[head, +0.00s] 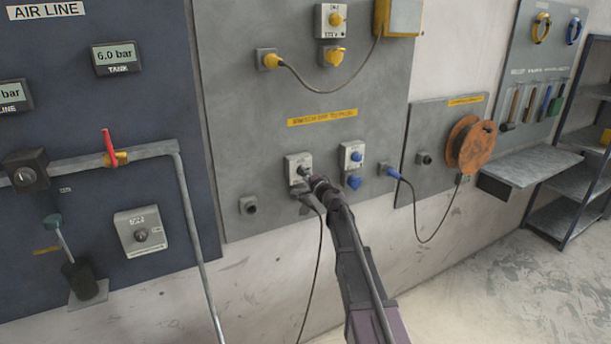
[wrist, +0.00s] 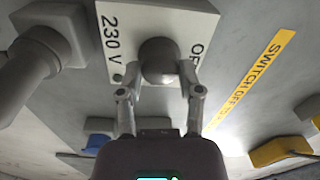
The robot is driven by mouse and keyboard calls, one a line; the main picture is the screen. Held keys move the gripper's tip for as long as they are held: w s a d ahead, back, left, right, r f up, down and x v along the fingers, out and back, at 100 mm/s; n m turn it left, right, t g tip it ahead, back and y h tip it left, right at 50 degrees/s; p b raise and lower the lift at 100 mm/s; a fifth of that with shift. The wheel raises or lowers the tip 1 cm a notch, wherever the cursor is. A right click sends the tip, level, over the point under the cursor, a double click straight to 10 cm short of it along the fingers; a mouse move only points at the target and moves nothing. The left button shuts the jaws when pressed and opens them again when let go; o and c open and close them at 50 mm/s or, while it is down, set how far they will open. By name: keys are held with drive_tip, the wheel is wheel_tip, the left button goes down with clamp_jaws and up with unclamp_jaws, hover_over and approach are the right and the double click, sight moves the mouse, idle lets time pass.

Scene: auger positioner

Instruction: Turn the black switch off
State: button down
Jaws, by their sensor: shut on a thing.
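The black switch is a round dark knob (wrist: 160,60) on a light plate marked "230 V", with lettering partly hidden at the plate's right edge in the wrist view. In the head view its plate (head: 293,161) sits low on the grey wall panel, and my gripper covers part of it. My gripper (wrist: 160,74) is shut on the knob, one finger on each side. It also shows in the head view (head: 306,181), reaching up to the plate from below. The knob's pointer direction is not clear.
A blue switch (head: 355,156) is just right, with a blue socket (head: 353,182) under it. A grey socket (head: 249,205) is on the left. A dark cable hangs below my gripper. Yellow plug (head: 271,61) and its cable are above; an orange reel (head: 470,145) is right.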

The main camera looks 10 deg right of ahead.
drive_tip(key=shift+w, duration=0.1)
drive_tip(key=shift+c, duration=1.3)
unclamp_jaws()
drive_tip(key=s+a+f+n+g+y, duration=0.1)
drive_tip(key=s+a+f+n+g, duration=0.25)
drive_tip(key=s, duration=0.35)
drive_tip(key=s+a+f+n+g+y, duration=0.1)
drive_tip(key=s+a+f+n+g, duration=0.25)
drive_tip(key=s, duration=0.35)
drive_tip(key=s+a+f+n+g, duration=0.2)
drive_tip(key=s+f+n+g, duration=0.15)
drive_tip(key=s, duration=0.35)
drive_tip(key=s+d+f+g+h, duration=0.2)
drive_tip(key=s+f, duration=0.1)
drive_tip(key=s, duration=0.4)
drive_tip(key=s+d+f+n+g+h, duration=0.1)
drive_tip(key=s+d+f+g+h, duration=0.1)
drive_tip(key=s, duration=0.6)
drive_tip(key=s+d+f+n+g+h, duration=0.1)
drive_tip(key=s+d+f+g+h, duration=0.2)
drive_tip(key=s, duration=0.5)
drive_tip(key=shift+s+d+f+h, duration=0.2)
drive_tip(key=shift+d+f+h, duration=0.15)
drive_tip(key=shift+d, duration=0.3)
